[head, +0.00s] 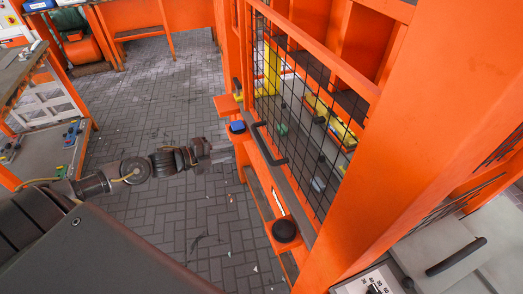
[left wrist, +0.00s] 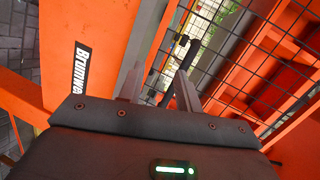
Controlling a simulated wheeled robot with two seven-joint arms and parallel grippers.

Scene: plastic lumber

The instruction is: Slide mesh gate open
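The mesh gate (head: 307,130) is a black wire grid in an orange frame, right of centre in the head view. Its dark bar handle (head: 268,148) sits low on the near side of the mesh. My left gripper (head: 222,152) points at the gate from the left and is apart from the handle in the head view. In the left wrist view the mesh (left wrist: 225,60) lies beyond the left gripper (left wrist: 157,88), whose two fingers stand apart with nothing clearly between them. A dark bar, probably the handle (left wrist: 190,53), shows just past the fingertips. My right gripper is out of view.
A blue button (head: 237,127) and a round black knob (head: 284,231) stick out from the orange frame near the gate. Yellow and blue items lie behind the mesh. A workbench (head: 18,70) stands at far left. The grey brick floor (head: 160,80) between is mostly clear.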

